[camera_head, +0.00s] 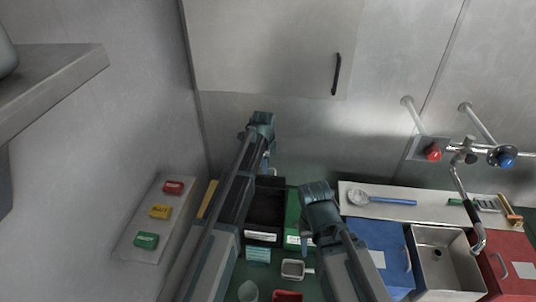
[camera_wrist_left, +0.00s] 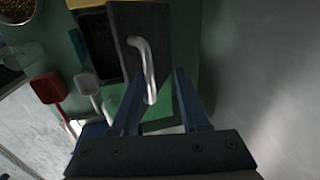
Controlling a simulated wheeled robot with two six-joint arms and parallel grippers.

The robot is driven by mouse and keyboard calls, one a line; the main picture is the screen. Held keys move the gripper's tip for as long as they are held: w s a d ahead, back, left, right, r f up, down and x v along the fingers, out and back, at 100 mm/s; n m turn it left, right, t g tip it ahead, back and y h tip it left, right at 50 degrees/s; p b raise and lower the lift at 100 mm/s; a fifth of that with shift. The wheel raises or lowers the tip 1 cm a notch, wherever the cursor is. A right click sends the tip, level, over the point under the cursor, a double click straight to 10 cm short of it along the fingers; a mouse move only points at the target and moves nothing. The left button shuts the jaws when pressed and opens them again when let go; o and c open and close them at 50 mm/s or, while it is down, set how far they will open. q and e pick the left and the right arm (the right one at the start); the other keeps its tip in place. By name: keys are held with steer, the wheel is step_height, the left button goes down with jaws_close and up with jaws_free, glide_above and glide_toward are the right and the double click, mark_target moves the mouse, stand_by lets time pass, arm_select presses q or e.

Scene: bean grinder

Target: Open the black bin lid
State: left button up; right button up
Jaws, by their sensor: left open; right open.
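The black bin (camera_head: 266,207) stands at the back of the counter, and its dark inside shows in the head view. In the left wrist view the black bin lid (camera_wrist_left: 165,35) stands raised beside the bin's dark opening (camera_wrist_left: 100,45). A curved metal handle (camera_wrist_left: 149,62) is on the lid. My left gripper (camera_head: 266,143) is above and behind the bin. In the left wrist view its jaws (camera_wrist_left: 158,88) are apart, with the handle's end between or just in front of them; contact is unclear. My right gripper (camera_head: 307,236) is over the green bin; its fingertips are partly hidden.
The green bin (camera_head: 292,215) is right of the black one and a yellow edge (camera_head: 209,199) is left. The blue bin (camera_head: 386,247), sink (camera_head: 440,255) and red bin (camera_head: 509,265) follow at right. A red scoop (camera_wrist_left: 48,88) and a pale scoop (camera_wrist_left: 86,84) lie nearby.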

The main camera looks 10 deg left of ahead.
arm_select(q)
steer(key=s+f+b, duration=1.2)
steer(key=s+f, duration=0.1)
steer(key=s, duration=0.1)
steer(key=shift+b, duration=0.3)
